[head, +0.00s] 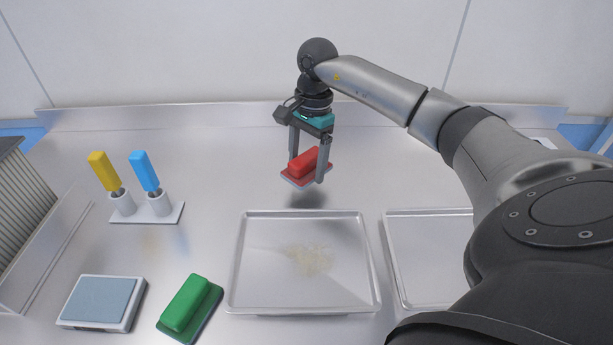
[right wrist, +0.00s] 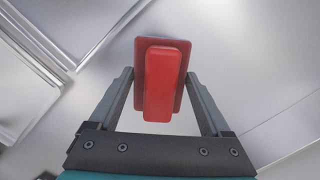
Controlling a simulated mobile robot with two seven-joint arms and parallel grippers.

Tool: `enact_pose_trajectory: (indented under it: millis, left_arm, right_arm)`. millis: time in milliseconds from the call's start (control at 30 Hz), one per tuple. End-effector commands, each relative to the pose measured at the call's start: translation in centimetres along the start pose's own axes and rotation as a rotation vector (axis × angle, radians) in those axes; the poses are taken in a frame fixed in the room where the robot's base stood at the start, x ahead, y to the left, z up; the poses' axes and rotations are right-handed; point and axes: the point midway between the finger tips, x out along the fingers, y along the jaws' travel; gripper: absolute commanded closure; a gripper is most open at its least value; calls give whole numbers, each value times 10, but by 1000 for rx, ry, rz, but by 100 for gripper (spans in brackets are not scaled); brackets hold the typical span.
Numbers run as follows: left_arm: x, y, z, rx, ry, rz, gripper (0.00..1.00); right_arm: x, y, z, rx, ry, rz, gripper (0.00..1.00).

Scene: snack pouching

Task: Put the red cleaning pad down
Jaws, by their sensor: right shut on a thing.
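The red cleaning pad (head: 308,163) is a red block handle on a flat, darker red base. My right gripper (head: 308,166) is shut on it and holds it above the table, behind the middle tray; a shadow lies on the table below it. In the right wrist view the red cleaning pad (right wrist: 163,80) sits between the two fingers of the right gripper (right wrist: 162,92). My left gripper is not in view.
A metal tray (head: 237,270) with pale crumbs lies in the middle, and another tray (head: 388,255) lies right of it, partly behind my arm. A green pad (head: 188,305), a scale (head: 100,300) and a holder (head: 160,213) with yellow and blue tools stand left. The back table is clear.

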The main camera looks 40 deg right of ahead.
Motion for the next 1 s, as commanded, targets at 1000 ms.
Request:
enact_pose_trajectory:
  millis: [1000]
  left_arm:
    - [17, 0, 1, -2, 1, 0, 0]
  right_arm:
    - [58, 1, -6, 0, 0, 3, 63]
